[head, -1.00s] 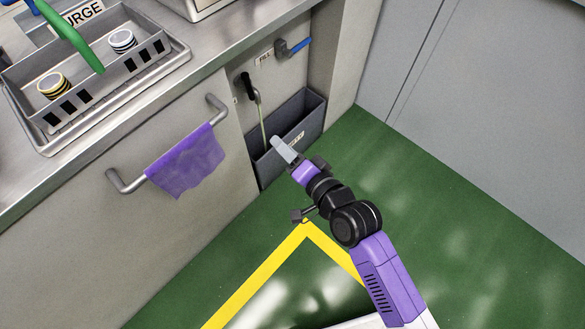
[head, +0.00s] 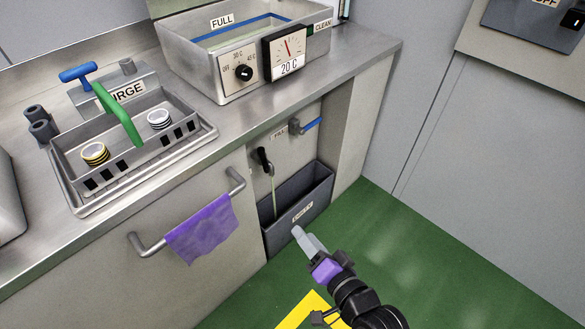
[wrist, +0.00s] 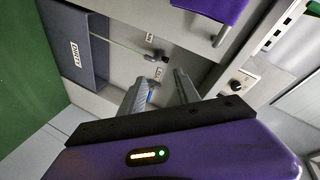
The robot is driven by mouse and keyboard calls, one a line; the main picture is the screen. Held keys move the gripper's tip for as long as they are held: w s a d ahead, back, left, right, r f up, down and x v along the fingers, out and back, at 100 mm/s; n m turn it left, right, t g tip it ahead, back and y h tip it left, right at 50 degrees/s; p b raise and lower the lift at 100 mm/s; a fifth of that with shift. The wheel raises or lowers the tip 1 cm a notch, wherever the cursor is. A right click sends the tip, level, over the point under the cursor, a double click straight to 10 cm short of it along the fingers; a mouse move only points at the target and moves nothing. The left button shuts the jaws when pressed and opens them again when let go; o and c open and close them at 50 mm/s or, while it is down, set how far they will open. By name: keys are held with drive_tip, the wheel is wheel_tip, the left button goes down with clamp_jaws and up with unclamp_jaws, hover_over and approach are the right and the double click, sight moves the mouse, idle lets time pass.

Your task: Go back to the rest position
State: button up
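My gripper (head: 301,236) is in front of the cabinet, at the lower middle of the head view, with its grey fingertips just below the front of the dark grey bin (head: 284,228) in the picture. In the wrist view my gripper (wrist: 160,78) shows two grey fingers set apart with nothing between them. My purple and black arm reaches in from the lower right of the head view.
A purple cloth (head: 200,230) hangs on a bar handle left of the bin. A grey basket (head: 180,127) with a green handle and a steel bath (head: 205,80) with a dial stand on the counter. Green floor (head: 375,245) is clear to the right.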

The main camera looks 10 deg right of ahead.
drive_tip(key=s+d+r+n+t+h, duration=0.1)
drive_tip(key=s+d+r+n+t, duration=0.3)
drive_tip(key=s+r, duration=0.3)
drive_tip(key=s+d+r+n+g+h, duration=0.2)
drive_tip(key=s, duration=1)
drive_tip(key=s+d+r+n+g+h, duration=0.1)
drive_tip(key=s+d+r+n+g, duration=0.15)
drive_tip(key=s, duration=0.85)
wheel_tip(320, 180, up, 13)
drive_tip(key=p, duration=1.3)
drive_tip(key=shift+d+t, duration=0.2)
drive_tip(key=shift+t, duration=0.25)
drive_tip(key=shift+r+m, duration=0.1)
drive_tip(key=shift+m, duration=0.15)
